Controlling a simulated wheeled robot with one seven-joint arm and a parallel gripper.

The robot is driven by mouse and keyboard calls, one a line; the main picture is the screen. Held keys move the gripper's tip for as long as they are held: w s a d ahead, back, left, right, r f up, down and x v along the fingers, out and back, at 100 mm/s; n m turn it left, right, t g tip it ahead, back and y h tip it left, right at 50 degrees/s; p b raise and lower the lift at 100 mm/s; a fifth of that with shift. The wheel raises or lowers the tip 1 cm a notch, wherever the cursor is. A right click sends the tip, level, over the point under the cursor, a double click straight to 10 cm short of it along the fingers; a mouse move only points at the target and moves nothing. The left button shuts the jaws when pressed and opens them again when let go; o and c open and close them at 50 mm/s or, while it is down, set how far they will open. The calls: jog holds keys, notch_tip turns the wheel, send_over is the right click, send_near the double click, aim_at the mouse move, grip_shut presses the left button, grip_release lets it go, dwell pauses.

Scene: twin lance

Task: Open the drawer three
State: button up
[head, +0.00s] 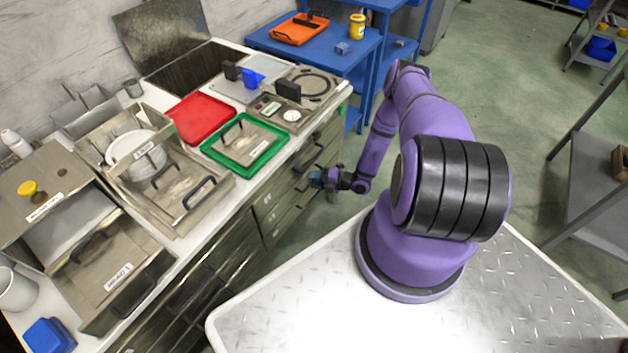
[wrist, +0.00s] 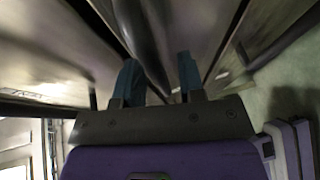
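A stack of metal drawers (head: 272,212) with bar handles is set in the front of the counter. Small pale labels show on some fronts, but I cannot read which is drawer three. My gripper (head: 316,179) is low beside these fronts, at their right part. In the wrist view my gripper (wrist: 159,82) has its two teal fingers apart. A dark handle bar (wrist: 150,45) runs into the space between them, close to the fingers. I cannot tell whether either finger touches it. The drawer fronts look closed in the head view, partly hidden by my gripper.
The counter above holds a red tray (head: 199,117), a green tray (head: 262,166) and metal bins (head: 190,215). A blue table (head: 345,60) stands behind. My white base top is at the front.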

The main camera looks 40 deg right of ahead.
jog(key=shift+w+a, duration=0.1)
jog(key=shift+w, duration=0.05)
jog(key=shift+c, duration=0.4)
grip_shut()
jog(key=s+d, duration=0.5)
jog(key=s, duration=0.8)
jog(key=s+d, duration=0.4)
jog(key=s, duration=0.9)
jog(key=shift+s+d, duration=0.35)
jog(key=shift+d, duration=0.05)
jog(key=shift+o, duration=0.4)
grip_release()
jog(key=v, duration=1)
jog(key=shift+s+d, duration=0.25)
jog(key=shift+s, duration=0.05)
